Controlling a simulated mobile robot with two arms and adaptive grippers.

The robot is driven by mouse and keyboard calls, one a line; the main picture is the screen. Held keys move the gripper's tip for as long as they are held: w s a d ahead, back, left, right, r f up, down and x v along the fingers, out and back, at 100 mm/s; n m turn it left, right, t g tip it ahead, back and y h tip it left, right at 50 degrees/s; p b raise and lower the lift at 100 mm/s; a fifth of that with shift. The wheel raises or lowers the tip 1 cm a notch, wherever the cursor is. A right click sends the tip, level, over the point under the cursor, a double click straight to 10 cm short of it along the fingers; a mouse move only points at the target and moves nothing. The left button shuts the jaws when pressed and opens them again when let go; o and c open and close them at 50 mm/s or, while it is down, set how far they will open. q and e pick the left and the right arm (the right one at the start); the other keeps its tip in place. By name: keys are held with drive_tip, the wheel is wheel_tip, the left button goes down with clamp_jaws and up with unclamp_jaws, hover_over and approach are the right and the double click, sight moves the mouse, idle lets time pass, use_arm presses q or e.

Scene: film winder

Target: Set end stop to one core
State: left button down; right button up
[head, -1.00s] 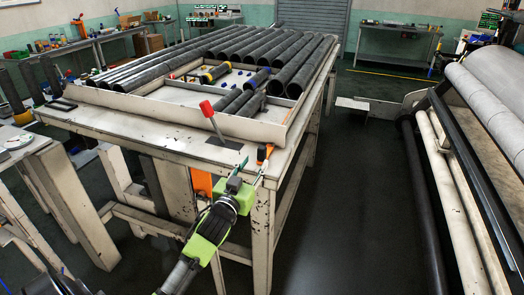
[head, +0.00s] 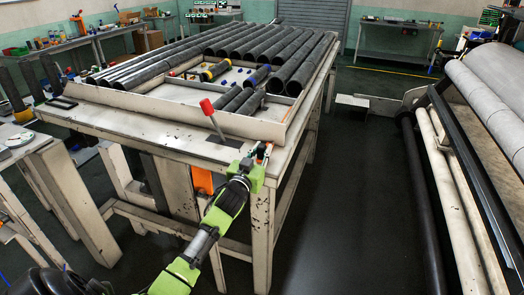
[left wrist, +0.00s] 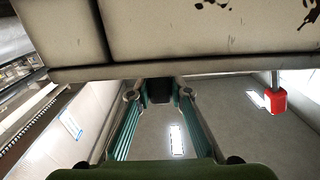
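My left gripper (head: 258,160) is at the front right corner of the white worktable (head: 130,112). A small orange part (head: 268,149), which may be the end stop, shows just past its fingers and is mostly hidden. In the left wrist view the green fingers (left wrist: 158,100) stand apart, with a dark block (left wrist: 158,90) between their tips. I cannot tell whether they touch it. A lever with a red knob (head: 206,107) tilts up from a dark plate on the table; the knob also shows in the left wrist view (left wrist: 277,102). My right gripper is not in view.
Dark cores (head: 245,42) lie in rows on the table, with several shorter ones inside its low frame. An orange panel (head: 202,181) is below the table edge. A machine with large pale rolls (head: 488,95) stands at right. The floor between is clear.

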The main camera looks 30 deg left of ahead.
use_arm(q)
drive_tip(key=a, duration=0.2)
drive_tip(key=s+a+p, duration=0.1)
drive_tip(key=a, duration=0.3)
drive_tip(key=shift+s+a+r, duration=0.15)
drive_tip(key=shift+s+a, duration=0.15)
drive_tip(key=shift+d, duration=0.1)
drive_tip(key=c, duration=2)
unclamp_jaws()
drive_tip(key=shift+o, duration=0.8)
drive_tip(key=shift+a, duration=0.25)
drive_tip(key=shift+s+d, duration=0.15)
drive_tip(key=shift+d, duration=0.1)
drive_tip(key=shift+s+d, duration=0.1)
drive_tip(key=shift+s, duration=0.2)
drive_tip(key=v, duration=1.1)
drive_tip(key=shift+a, duration=0.25)
